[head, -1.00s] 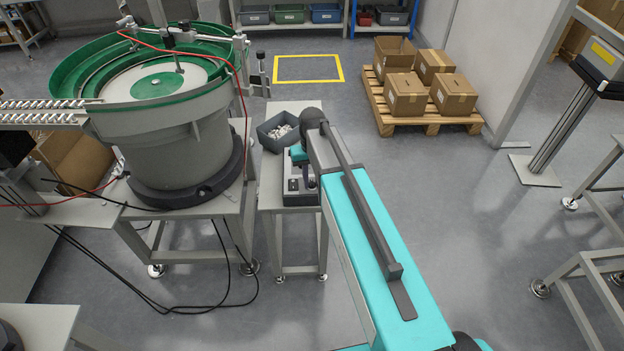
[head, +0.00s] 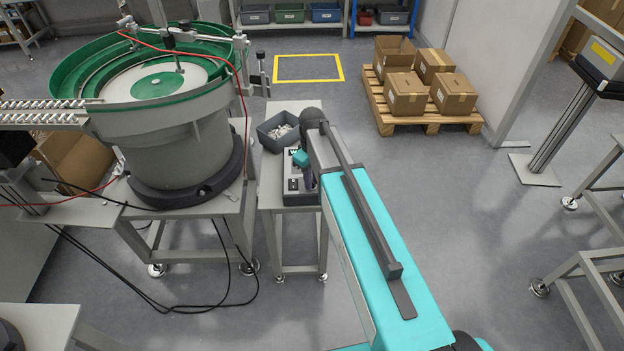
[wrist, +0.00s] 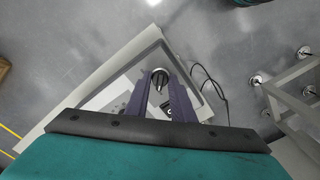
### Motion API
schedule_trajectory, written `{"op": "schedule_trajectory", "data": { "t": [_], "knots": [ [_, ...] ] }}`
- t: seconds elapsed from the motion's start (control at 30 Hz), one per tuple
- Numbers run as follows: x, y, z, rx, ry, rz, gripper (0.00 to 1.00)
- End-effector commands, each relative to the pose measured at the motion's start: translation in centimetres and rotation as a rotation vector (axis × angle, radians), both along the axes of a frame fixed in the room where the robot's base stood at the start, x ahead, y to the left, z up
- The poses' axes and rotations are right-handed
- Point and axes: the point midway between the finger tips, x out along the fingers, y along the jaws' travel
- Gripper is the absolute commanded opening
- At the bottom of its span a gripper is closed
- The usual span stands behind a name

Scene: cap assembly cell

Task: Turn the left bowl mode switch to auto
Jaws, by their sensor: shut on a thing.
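The mode switch (wrist: 159,77) is a dark round knob with a pale pointer line, seen in the wrist view. My gripper (wrist: 160,84) has its two purple fingers on either side of the knob and is shut on it. The grey control box (head: 292,199) carrying the switch stands on a small side table right of the bowl feeder. I cannot read the switch's position labels.
The green bowl feeder (head: 180,150) stands on its frame to the left. A dark bin (head: 272,141) of small pale parts sits behind the box on the side table (head: 270,195). A pallet (head: 428,121) with cartons lies at the back right. The floor between is clear.

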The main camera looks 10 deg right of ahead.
Motion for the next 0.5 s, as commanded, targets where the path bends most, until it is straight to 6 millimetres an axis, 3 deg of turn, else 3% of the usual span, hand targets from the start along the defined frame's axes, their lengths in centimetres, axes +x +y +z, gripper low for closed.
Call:
{"op": "schedule_trajectory", "data": {
  "t": [0.33, 0.37, 0.47, 0.5],
  "knots": [
    [0.00, 0.02, 0.01, 0.000, 0.000, 0.005, 0.00],
    [0.00, 0.02, 0.01, 0.000, 0.000, 0.005, 0.23],
    [0.00, 0.02, 0.02, 0.000, 0.000, 0.005, 0.40],
    [0.00, 0.03, 0.02, 0.000, 0.000, 0.005, 0.41]
  ]
}}
